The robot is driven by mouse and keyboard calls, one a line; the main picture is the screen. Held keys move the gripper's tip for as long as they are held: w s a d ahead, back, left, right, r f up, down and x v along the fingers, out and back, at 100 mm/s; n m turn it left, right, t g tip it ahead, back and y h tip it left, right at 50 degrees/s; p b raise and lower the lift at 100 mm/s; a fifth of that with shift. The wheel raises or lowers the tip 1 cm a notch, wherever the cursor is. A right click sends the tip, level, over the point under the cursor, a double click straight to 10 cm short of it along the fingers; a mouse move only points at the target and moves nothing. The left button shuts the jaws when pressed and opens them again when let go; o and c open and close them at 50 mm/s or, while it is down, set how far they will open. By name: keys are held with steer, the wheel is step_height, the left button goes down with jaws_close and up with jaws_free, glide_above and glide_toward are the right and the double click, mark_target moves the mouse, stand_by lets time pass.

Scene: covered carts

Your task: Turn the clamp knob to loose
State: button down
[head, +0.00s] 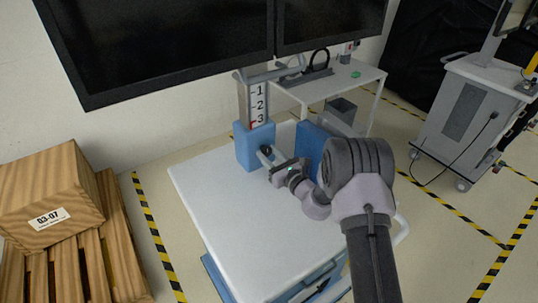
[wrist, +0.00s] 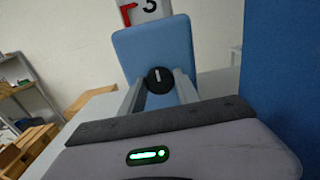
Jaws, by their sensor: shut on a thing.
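The clamp knob (wrist: 159,78) is round and black with a short white mark, which stands nearly upright in the wrist view. It sits on the front of a blue clamp block (head: 252,150) at the foot of a column with a numbered scale (head: 258,103). A red pointer shows by the 3. In the head view the knob (head: 265,149) is small and partly hidden by the fingers. My gripper (head: 266,154) reaches it from the front. In the wrist view its two grey fingers (wrist: 159,84) lie on either side of the knob, shut on it.
A blue panel (head: 311,146) stands close to the right of my gripper. The white cart top (head: 230,200) is clear in front. Large dark screens (head: 160,40) hang above.

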steer(key=n+b, duration=0.3)
steer(key=shift+f, duration=0.2)
steer(key=n+b, duration=0.4)
steer(key=b, duration=0.1)
steer(key=shift+f+n, duration=0.1)
steer(key=shift+n, duration=0.2)
steer(key=n+b, duration=0.3)
steer(key=b, duration=0.1)
steer(key=shift+n+b, duration=0.3)
steer(key=shift+b, duration=0.05)
steer(key=n+b, duration=0.3)
steer(key=b, duration=0.1)
steer(key=shift+b, duration=0.3)
steer(key=n+b, duration=0.1)
steer(key=n, duration=0.3)
steer(key=shift+r+b, duration=0.2)
steer(key=shift+b, duration=0.1)
steer(key=n, duration=0.5)
steer(key=shift+r+n, duration=0.1)
steer(key=shift+n, duration=0.2)
